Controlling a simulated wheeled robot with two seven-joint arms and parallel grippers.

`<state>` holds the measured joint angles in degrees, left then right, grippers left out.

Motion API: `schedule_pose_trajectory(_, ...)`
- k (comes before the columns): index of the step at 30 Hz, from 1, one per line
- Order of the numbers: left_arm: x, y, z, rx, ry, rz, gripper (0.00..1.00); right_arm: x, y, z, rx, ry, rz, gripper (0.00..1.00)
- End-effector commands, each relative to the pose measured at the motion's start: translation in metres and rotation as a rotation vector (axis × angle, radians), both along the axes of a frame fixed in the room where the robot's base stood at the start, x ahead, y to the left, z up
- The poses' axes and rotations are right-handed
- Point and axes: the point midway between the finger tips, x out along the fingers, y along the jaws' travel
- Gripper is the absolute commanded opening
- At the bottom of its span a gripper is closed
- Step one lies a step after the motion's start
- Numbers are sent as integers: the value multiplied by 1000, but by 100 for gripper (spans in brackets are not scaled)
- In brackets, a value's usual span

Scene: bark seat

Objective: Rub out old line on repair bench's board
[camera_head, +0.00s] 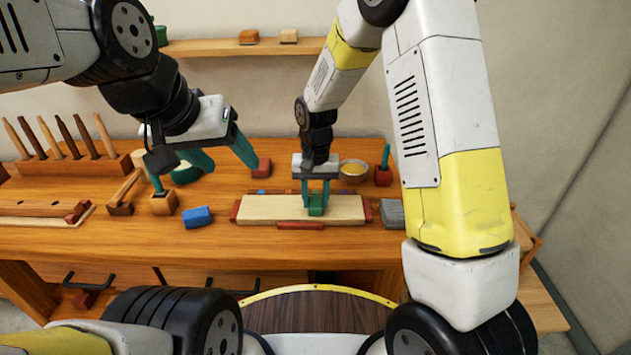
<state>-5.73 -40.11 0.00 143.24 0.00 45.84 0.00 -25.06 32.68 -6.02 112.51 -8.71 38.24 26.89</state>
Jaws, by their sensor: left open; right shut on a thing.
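The pale board (270,209), with reddish-brown end pieces, lies flat on the repair bench (250,245). My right gripper (316,200) points down over the right half of the board, shut on a small green block (316,210). The block is at the board's surface; I cannot tell if it touches. No line shows clearly on the board; the gripper and block cover part of it. My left gripper (230,168) is open and empty, above the bench to the left of the board.
A blue block (197,217) lies left of the board and a grey block (391,213) right of it. A bowl (353,171) and a red block (261,167) stand behind. A rack of wooden sticks (75,165) is at left. A shelf (240,47) hangs above.

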Motion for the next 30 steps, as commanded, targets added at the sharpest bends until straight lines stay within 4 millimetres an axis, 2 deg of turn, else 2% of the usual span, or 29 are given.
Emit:
schedule_pose_trajectory(5, 0, 0, 0, 0, 0, 0, 62, -3, -1, -2, -4, 10, 0, 0)
schedule_pose_trajectory(21, 0, 0, 0, 0, 0, 0, 62, -1, 0, 51, 0, 2, 1, 0)
schedule_pose_trajectory(30, 0, 0, 0, 0, 0, 0, 62, -1, 0, 59, -1, 3, 1, 0)
